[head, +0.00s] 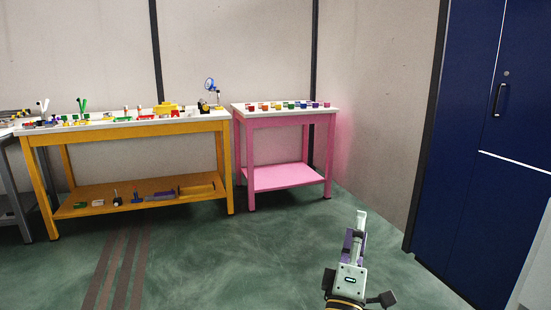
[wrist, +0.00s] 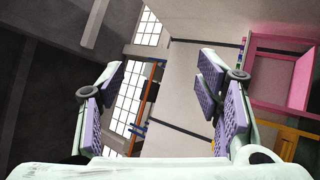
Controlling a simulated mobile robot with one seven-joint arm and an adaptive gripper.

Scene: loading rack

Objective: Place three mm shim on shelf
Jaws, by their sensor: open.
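My gripper (head: 358,232) is raised over the floor at the lower right of the head view, far from both tables. In the wrist view its two purple-padded fingers (wrist: 162,95) are wide apart with nothing between them. I cannot pick out a three mm shim; the small things on the tables are too small to tell. The yellow-orange table has a lower shelf (head: 70,211) holding several small items. The pink table has a bare lower shelf (head: 284,178).
Several small coloured blocks (head: 288,105) stand in a row on the pink table's top. The orange table's white top (head: 95,125) is crowded with parts and tools. A dark blue cabinet (head: 470,150) stands at the right. The green floor (head: 230,265) before the tables is clear.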

